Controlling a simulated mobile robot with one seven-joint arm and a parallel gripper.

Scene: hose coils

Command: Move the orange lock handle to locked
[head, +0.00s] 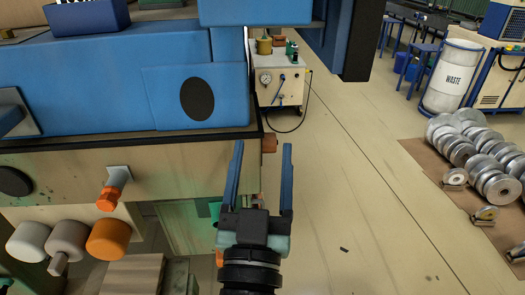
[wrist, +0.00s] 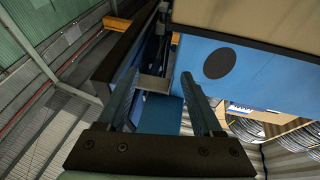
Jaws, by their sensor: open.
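An orange handle (head: 112,193) on a small grey plate sticks out from the cream front panel of the blue machine, at the left of the head view. It slants down and left; I take it for the lock handle, but no lock marking is readable. My gripper (head: 262,150) is to its right, beside the machine's right corner, with its two blue fingers spread and nothing between them. The gripper also shows in the wrist view (wrist: 160,80), open and empty, pointing along the machine's blue side. I cannot make out the handle for certain in the wrist view.
Below the handle are a round orange knob (head: 108,239) and grey and beige knobs (head: 66,240). A brownish-orange piece (head: 269,143) projects at the machine's corner, close to my fingers. A small cart (head: 280,82) stands behind.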

